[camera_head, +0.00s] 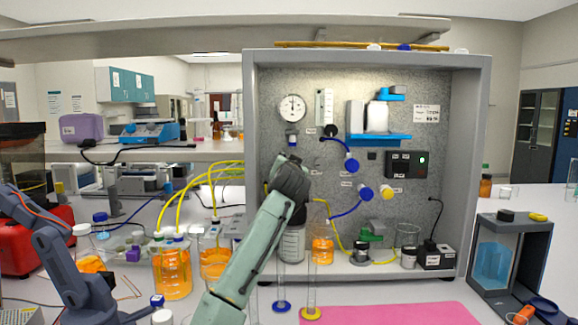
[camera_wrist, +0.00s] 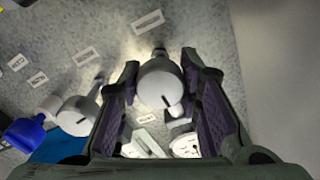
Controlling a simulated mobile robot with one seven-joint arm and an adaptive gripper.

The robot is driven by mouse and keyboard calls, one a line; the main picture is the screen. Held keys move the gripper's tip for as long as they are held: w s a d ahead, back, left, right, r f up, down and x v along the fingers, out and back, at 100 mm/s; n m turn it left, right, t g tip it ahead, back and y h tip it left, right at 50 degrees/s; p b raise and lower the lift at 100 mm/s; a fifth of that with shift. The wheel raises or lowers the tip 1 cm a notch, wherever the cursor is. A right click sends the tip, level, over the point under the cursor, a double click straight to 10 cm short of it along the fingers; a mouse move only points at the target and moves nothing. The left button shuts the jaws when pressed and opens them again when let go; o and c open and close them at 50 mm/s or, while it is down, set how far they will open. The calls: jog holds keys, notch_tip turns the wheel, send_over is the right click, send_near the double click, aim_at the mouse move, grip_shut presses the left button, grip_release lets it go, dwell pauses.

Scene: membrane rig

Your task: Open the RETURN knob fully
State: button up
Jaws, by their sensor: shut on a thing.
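A pale grey round knob (camera_wrist: 160,84) with a dark slot in its face sits between the fingers of my gripper (camera_wrist: 159,70) in the wrist view. The fingers, with purple inner pads, are shut on it from both sides. Its stem runs back toward the speckled panel. The labels near it are too blurred to read, so I cannot tell whether it is the RETURN knob. In the head view my gripper (camera_head: 291,165) is at the left part of the rig panel (camera_head: 270,82), below the round gauge (camera_head: 292,108); my arm hides the held knob there.
Blue knobs (camera_head: 352,165), a yellow knob (camera_head: 388,193) and a control box (camera_head: 408,164) are on the panel to the right. A bottle (camera_head: 293,245) and an orange beaker (camera_head: 322,250) stand below.

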jog(key=n, duration=0.3)
jog(key=shift+d+f+b, duration=0.15)
jog(key=shift+b, duration=0.2)
jog(key=n, duration=0.5)
jog(key=shift+n, duration=0.3)
jog(key=n, duration=0.4)
jog(key=shift+n+p, duration=0.3)
jog(key=shift+p, duration=0.05)
jog(key=n, duration=0.4)
jog(key=shift+n, duration=0.3)
jog(key=n, duration=1.4)
jog(key=shift+n, duration=1.9)
